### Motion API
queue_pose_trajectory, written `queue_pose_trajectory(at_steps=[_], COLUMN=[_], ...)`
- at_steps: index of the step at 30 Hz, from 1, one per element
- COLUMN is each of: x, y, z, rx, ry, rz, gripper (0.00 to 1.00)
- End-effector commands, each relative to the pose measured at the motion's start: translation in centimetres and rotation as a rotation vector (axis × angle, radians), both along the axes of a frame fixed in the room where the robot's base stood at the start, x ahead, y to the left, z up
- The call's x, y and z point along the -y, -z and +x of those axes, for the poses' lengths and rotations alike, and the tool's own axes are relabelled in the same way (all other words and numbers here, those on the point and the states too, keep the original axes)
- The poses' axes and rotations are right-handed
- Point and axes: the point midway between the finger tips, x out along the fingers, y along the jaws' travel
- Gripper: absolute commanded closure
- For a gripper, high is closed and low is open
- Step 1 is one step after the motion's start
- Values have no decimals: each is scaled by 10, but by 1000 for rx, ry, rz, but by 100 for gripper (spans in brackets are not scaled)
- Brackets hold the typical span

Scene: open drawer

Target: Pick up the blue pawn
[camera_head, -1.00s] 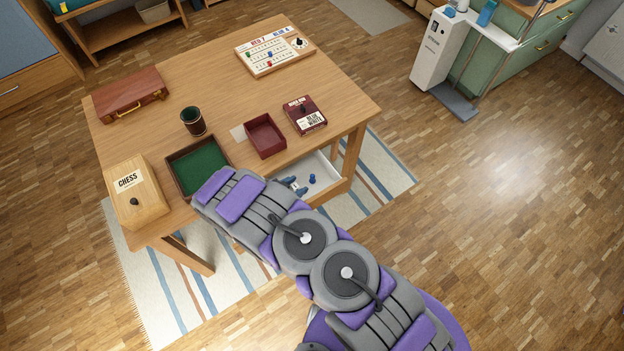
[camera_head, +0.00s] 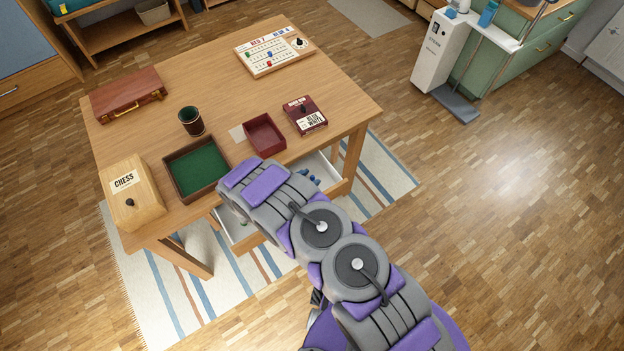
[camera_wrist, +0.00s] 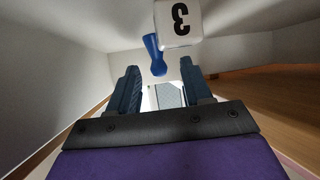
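The blue pawn (camera_wrist: 153,50) shows in the wrist view just beyond my fingertips, near the line between them. It looks tilted, and I see no finger touching it. My gripper (camera_wrist: 160,73) is open, with one dark blue finger on each side and clear space between.
The drawer's pale walls (camera_wrist: 50,70) rise on both sides of my gripper.

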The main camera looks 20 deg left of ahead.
Motion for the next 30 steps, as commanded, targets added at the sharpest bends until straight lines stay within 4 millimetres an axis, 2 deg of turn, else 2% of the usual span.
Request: queue_pose_trajectory(at_steps=[2,15,30], x=[0,0,0], y=[0,0,-6], z=[0,0,0], rx=[0,0,0], ry=[0,0,0], rz=[0,0,1], gripper=[59,100,100])
